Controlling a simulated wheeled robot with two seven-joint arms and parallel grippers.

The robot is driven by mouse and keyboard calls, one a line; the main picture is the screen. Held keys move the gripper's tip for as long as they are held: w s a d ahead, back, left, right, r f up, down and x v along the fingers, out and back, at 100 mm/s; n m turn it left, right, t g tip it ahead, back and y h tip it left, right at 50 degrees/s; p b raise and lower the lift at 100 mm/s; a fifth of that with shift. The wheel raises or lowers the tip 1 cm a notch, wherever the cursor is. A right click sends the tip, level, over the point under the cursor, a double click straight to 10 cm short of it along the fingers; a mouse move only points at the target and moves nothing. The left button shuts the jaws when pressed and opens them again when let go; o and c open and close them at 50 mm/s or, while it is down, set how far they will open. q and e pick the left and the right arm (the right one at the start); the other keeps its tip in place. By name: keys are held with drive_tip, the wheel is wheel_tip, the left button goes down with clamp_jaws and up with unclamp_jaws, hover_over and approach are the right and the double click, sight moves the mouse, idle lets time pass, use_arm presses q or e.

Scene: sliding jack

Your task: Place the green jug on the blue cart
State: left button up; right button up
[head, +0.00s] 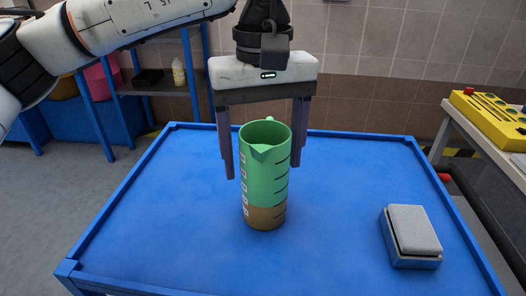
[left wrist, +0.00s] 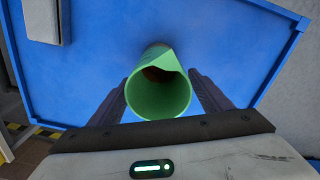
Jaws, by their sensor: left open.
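The green jug (head: 267,175) stands upright on the blue cart (head: 170,210), near the middle of its top. The jug is green above with a brown lower part, and has dark measuring marks and a spout facing me. My left gripper (head: 263,165) points down from above, its fingers apart on either side of the jug and a little behind its front. In the left wrist view the jug's open mouth (left wrist: 158,95) lies between the two fingers, with gaps visible beside it. The left gripper (left wrist: 160,97) is open. My right gripper is not in view.
A grey-topped box (head: 412,232) lies on the cart's right side. A raised blue rim runs around the cart top. A table with a yellow control box (head: 490,118) stands at the right. A blue shelf with a bottle (head: 179,72) is behind on the left.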

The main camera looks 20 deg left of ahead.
use_arm(q)
wheel_tip(320, 180, up, 12)
drive_tip(key=p, duration=0.3)
drive_tip(key=shift+r, duration=0.15)
